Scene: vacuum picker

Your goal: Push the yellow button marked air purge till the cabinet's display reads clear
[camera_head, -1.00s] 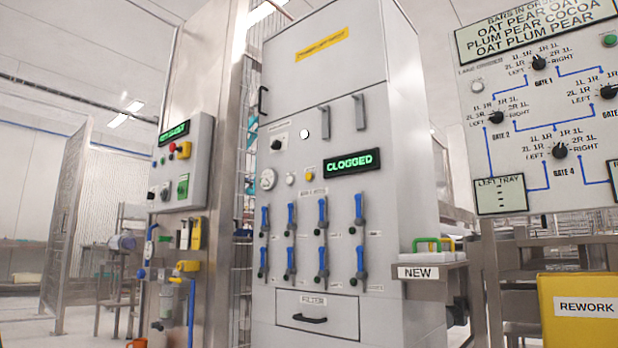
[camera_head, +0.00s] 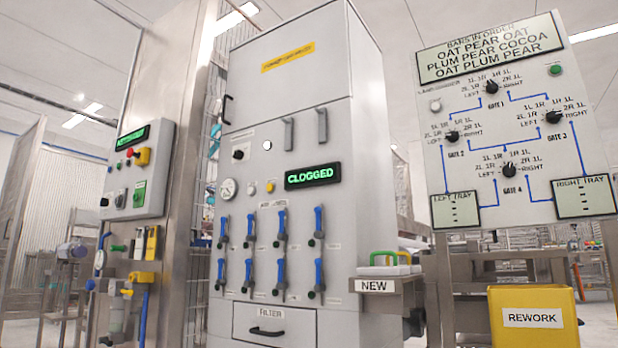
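The tall grey cabinet (camera_head: 330,160) stands in the middle of the head view. Its black display (camera_head: 313,176) reads CLOGGED in green letters. A small yellow button (camera_head: 270,187) sits on the cabinet's front, left of the display. Its label is too small to read. A round gauge (camera_head: 228,189) and a pale round knob or lamp are to the left of the button. Rows of blue-handled valves (camera_head: 281,229) are below, and a drawer labelled FILTER (camera_head: 270,325) is at the bottom. Neither of my grippers shows in the view.
A shelf marked NEW (camera_head: 377,286) with green- and yellow-handled items juts out right of the cabinet. A yellow REWORK bin (camera_head: 535,318) stands at the lower right. A gate panel (camera_head: 505,140) with dials is behind it. A control box (camera_head: 141,170) is on a post at left.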

